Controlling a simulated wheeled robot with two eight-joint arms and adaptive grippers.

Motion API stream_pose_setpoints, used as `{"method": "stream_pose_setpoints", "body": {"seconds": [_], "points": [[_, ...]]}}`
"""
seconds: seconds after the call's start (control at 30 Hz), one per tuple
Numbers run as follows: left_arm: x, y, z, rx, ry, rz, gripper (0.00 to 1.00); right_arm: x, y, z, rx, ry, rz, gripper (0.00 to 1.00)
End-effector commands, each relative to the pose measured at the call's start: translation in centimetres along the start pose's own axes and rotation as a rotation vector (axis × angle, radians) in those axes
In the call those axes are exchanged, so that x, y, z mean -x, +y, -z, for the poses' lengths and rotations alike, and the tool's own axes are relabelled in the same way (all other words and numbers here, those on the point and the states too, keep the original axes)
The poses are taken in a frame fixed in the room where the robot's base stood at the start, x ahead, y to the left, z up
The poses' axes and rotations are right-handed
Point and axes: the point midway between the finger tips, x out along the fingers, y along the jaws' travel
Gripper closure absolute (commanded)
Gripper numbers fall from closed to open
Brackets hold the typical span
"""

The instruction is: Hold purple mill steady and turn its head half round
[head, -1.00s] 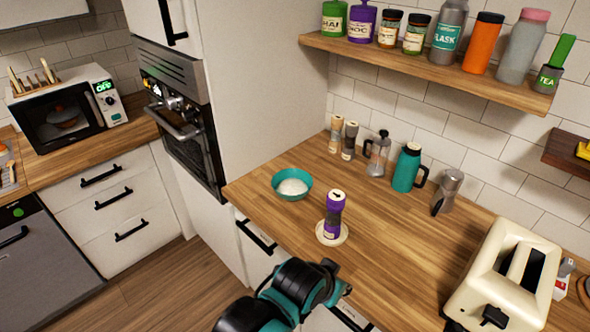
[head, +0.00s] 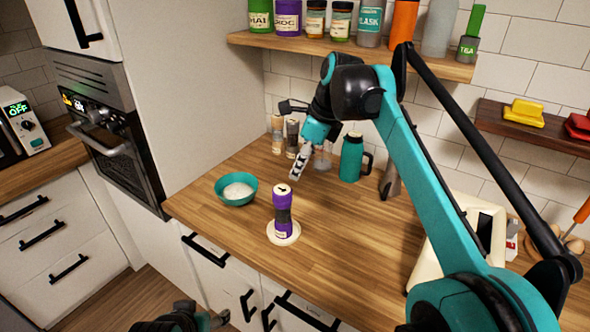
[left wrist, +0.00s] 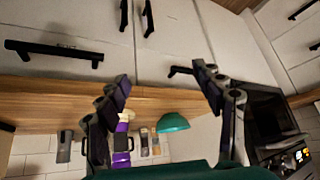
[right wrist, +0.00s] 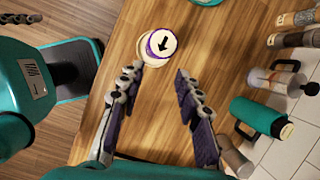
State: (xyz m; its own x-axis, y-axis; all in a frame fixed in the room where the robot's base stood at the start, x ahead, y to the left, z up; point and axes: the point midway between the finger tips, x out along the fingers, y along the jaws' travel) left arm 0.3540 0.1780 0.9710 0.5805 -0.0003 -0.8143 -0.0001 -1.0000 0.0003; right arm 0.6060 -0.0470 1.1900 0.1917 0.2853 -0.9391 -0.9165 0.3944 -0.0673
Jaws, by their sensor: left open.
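The purple mill (head: 283,212) stands upright on a round pale coaster (head: 292,238) near the counter's front edge. It has a dark middle band and a black arrow on its cap, which shows from above in the right wrist view (right wrist: 161,43). My right gripper (right wrist: 160,74) is open and empty. In the head view it hangs (head: 297,176) above the counter, behind the mill and apart from it. My left gripper (left wrist: 163,80) is open below the counter edge; the mill (left wrist: 122,142) shows beyond one finger.
A teal bowl (head: 236,190) of white stuff stands left of the mill. A teal flask (head: 351,158), two small mills (head: 291,138) and a press stand behind my right gripper. A cream toaster (head: 435,255) is at right. The counter right of the mill is clear.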

Motion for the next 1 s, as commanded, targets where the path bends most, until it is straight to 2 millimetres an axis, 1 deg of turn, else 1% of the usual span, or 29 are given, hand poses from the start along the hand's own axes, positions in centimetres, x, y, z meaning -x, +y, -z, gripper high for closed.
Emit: {"method": "stream_pose_setpoints", "body": {"seconds": [0.03, 0.1, 0.17, 0.27, 0.37, 0.57, 0.7, 0.9, 1.0], "points": [[-0.3, 0.0, -0.2, 0.000, 0.000, 0.000, 0.32, -0.5, -0.4, -0.5, -0.053, -0.001, -0.014, 0.66], [-0.4, 0.0, -0.3, 0.001, 0.000, -0.001, 0.28, -0.7, -0.6, -1.0, -0.112, 0.000, -0.029, 0.66], [-0.5, 0.1, -0.1, 0.014, 0.000, -0.007, 0.28, -0.8, -0.7, -1.3, -0.142, -0.001, -0.035, 0.66], [-0.8, 0.9, 0.6, 0.084, 0.002, -0.041, 0.28, -0.8, -0.7, -1.4, -0.160, -0.001, -0.039, 0.66], [-1.6, 2.6, 2.1, 0.231, 0.002, -0.113, 0.28, -0.8, -0.7, -1.4, -0.159, -0.001, -0.038, 0.66], [-3.8, 7.3, 6.8, 0.686, -0.040, -0.337, 0.28, -0.8, -0.7, -1.4, -0.158, -0.001, -0.038, 0.66], [-5.3, 10.2, 10.4, 1.019, -0.110, -0.502, 0.28, -0.8, -0.7, -1.4, -0.157, -0.001, -0.037, 0.66], [-7.3, 13.3, 15.3, 1.477, -0.276, -0.734, 0.28, -0.8, -0.7, -1.4, -0.157, -0.001, -0.037, 0.66], [-8.3, 14.2, 17.5, 1.696, -0.391, -0.848, 0.28, -0.8, -0.7, -1.4, -0.156, -0.001, -0.037, 0.66]]}}
